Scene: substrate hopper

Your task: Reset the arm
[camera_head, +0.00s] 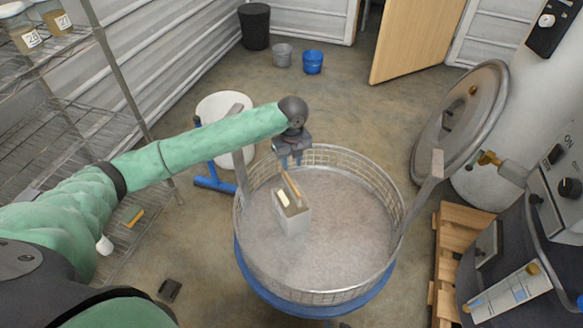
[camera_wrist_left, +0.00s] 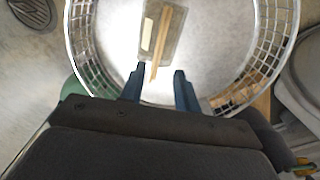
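My left arm (camera_head: 190,145) is green and reaches in from the left in the head view. My left gripper (camera_head: 290,160) hangs above the back part of a round wire basket (camera_head: 385,180). Its two blue fingers are apart with nothing between them, as the left wrist view (camera_wrist_left: 158,92) shows. Below it a pale grey container (camera_head: 293,213) with a wooden stick stands on the pale material in the basket. The container also shows in the left wrist view (camera_wrist_left: 163,42), just beyond the fingertips. My right gripper is in neither view.
The basket rests on a blue round base (camera_head: 320,305) and has upright metal handles. A wire shelf (camera_head: 50,80) stands at left. A large vessel with an open round lid (camera_head: 460,120) and a wooden pallet (camera_head: 450,250) are at right. Floor behind is mostly clear.

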